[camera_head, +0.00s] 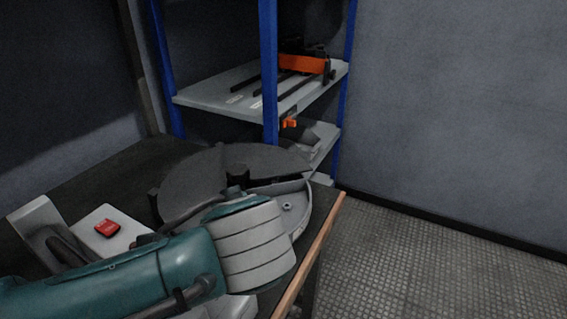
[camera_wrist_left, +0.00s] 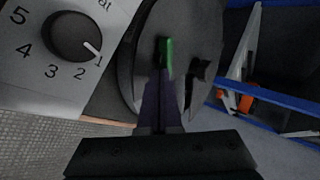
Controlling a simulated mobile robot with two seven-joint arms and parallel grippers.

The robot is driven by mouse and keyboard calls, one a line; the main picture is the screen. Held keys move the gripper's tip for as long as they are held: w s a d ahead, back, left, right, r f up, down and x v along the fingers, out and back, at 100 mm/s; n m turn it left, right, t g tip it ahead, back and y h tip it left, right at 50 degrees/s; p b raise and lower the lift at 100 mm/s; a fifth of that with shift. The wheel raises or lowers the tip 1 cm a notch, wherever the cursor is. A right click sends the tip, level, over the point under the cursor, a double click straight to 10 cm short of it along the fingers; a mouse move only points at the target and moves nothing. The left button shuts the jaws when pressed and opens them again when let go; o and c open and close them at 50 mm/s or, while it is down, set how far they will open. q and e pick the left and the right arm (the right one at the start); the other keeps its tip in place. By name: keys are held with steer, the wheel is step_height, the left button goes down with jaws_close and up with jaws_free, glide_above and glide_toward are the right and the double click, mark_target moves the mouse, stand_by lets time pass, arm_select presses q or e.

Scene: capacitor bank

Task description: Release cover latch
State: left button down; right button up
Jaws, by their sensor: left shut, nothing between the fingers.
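A round, dark grey cover (camera_head: 215,180) lies on a machine on the bench in the head view; it also fills the middle of the left wrist view (camera_wrist_left: 190,25). A small dark knob (camera_head: 237,178) stands up from it, and a dark raised piece (camera_wrist_left: 200,69) shows on it in the wrist view. My left gripper (camera_wrist_left: 165,75) is shut and empty, its dark fingers pointing at the cover. A small green piece (camera_wrist_left: 166,52) shows at the fingertips; I cannot tell whether it is the latch or touches them. In the head view my left arm hides the gripper. My right gripper is not in view.
A red switch (camera_head: 107,228) sits on a light panel. A black dial (camera_wrist_left: 75,37) with numbers is close left of the fingers in the wrist view. A blue-posted shelf (camera_head: 268,75) with orange-and-black tools stands behind. The floor at right (camera_head: 430,265) is clear.

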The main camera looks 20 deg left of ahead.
arm_select(q)
steer(key=n+g, duration=0.1)
steer(key=w+n+y+b, duration=0.1)
steer(key=n+g, duration=0.1)
steer(key=shift+w+d+n+g+y+b, duration=0.2)
steer(key=shift+w+n+g+y+b, duration=0.1)
steer(key=shift+n+y+b, duration=0.1)
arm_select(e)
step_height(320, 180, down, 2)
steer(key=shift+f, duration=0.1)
arm_select(q)
steer(key=shift+w+a, duration=0.1)
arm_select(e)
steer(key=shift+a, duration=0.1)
arm_select(q)
steer(key=shift+a, duration=0.1)
